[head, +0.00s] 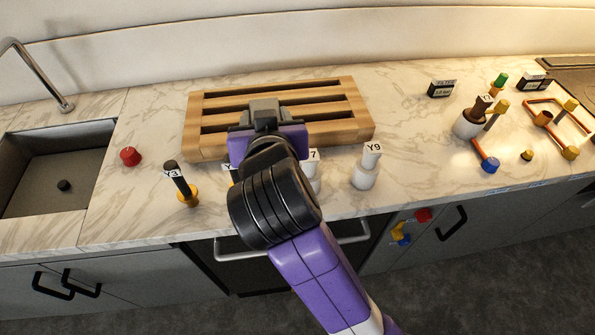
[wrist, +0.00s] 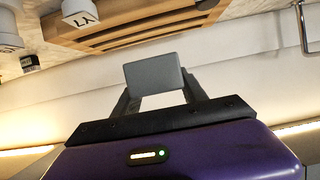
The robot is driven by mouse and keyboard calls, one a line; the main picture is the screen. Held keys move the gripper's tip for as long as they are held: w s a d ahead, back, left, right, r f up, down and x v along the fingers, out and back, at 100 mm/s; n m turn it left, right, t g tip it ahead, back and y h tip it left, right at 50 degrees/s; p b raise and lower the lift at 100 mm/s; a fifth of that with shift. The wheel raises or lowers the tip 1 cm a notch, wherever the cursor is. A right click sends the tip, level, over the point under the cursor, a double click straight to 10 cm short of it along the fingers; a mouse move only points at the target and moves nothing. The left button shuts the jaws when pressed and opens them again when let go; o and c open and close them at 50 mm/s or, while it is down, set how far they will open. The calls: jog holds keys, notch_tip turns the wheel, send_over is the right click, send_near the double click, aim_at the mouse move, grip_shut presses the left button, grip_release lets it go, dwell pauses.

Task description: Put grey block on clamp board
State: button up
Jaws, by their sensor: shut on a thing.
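The grey block (wrist: 155,75) is a plain flat-faced piece between the two dark fingers of my gripper (wrist: 158,92) in the wrist view. My gripper is shut on it. In the head view the grey block (head: 264,106) shows just beyond my purple gripper body (head: 268,140), in front of the slatted wooden board (head: 350,105), which may be the clamp board. The wooden board also shows at the top of the wrist view (wrist: 150,22). I cannot tell whether the block touches the board. My arm hides part of the board's front edge.
White labelled pieces, one at the board's front right (head: 366,168), and a dark Y3 piece on a yellow base (head: 182,186) stand near the counter's front edge. A red knob (head: 130,156) sits by the sink (head: 60,165). Coloured pegs and orange frames crowd the right.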

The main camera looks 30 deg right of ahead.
notch_tip(320, 180, down, 20)
jog(key=shift+w+d+r+p, duration=0.1)
jog(key=shift+p, duration=0.45)
jog(key=shift+f, duration=0.2)
jog(key=o, duration=1.2)
jog(key=shift+r, duration=0.1)
jog(key=shift+r, duration=0.15)
jog(key=shift+s, duration=0.4)
jog(key=b+v, duration=0.2)
jog(key=v, duration=0.9)
jog(key=shift+r, duration=0.15)
